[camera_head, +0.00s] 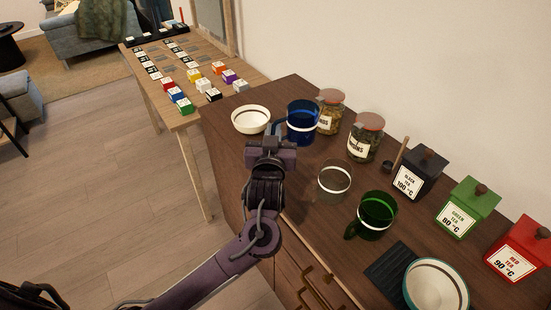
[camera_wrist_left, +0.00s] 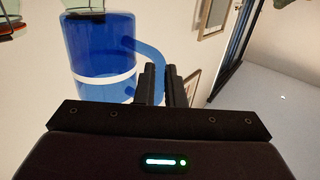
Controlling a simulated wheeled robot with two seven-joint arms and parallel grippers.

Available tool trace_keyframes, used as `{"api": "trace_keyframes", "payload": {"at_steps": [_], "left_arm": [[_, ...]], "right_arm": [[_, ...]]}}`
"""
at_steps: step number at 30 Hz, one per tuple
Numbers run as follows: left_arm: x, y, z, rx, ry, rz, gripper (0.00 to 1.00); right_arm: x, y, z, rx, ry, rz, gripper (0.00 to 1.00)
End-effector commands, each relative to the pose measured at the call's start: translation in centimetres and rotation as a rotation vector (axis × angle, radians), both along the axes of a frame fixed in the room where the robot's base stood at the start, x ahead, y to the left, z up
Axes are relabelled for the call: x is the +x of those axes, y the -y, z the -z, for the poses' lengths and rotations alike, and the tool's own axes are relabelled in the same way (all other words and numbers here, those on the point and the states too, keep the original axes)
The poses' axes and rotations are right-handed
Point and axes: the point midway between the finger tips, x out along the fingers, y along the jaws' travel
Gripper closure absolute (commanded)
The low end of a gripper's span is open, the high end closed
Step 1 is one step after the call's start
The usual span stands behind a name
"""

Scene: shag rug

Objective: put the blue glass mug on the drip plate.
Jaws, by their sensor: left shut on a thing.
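The blue glass mug (camera_head: 302,128) with a white band stands upright at the far end of the dark wooden cabinet top. My left gripper (camera_head: 277,131) is at its handle side, shut on the handle. In the left wrist view the blue mug (camera_wrist_left: 105,50) is close, and its handle runs down to the fingers (camera_wrist_left: 162,82). I cannot tell whether the mug touches the cabinet top. The drip plate appears to be the dark ridged plate (camera_head: 383,267) at the near end of the cabinet. My right gripper is not in view.
A white bowl (camera_head: 251,119) is left of the mug. Two jars (camera_head: 330,112) (camera_head: 365,140) stand behind it. A clear glass (camera_head: 334,184) and a green mug (camera_head: 377,214) stand between it and the plate. A teal-rimmed bowl (camera_head: 437,288) sits beside or overlapping the plate. Tea boxes (camera_head: 420,173) line the wall.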

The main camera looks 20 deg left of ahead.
Motion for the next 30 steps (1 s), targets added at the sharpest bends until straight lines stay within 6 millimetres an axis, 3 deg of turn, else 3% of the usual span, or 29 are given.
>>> {"api": "trace_keyframes", "payload": {"at_steps": [4,15,20,30], "left_arm": [[0.0,0.0,3.3,0.001,0.0,0.0,1.0],[0.0,0.0,7.5,0.0,0.001,0.001,1.0],[0.0,0.0,8.7,-0.002,0.004,0.0,1.0],[0.0,0.0,9.3,-0.002,0.004,0.0,1.0]], "right_arm": [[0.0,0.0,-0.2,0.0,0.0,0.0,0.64],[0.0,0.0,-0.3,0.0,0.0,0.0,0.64],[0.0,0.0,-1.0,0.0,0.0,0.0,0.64],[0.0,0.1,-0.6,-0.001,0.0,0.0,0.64]]}}
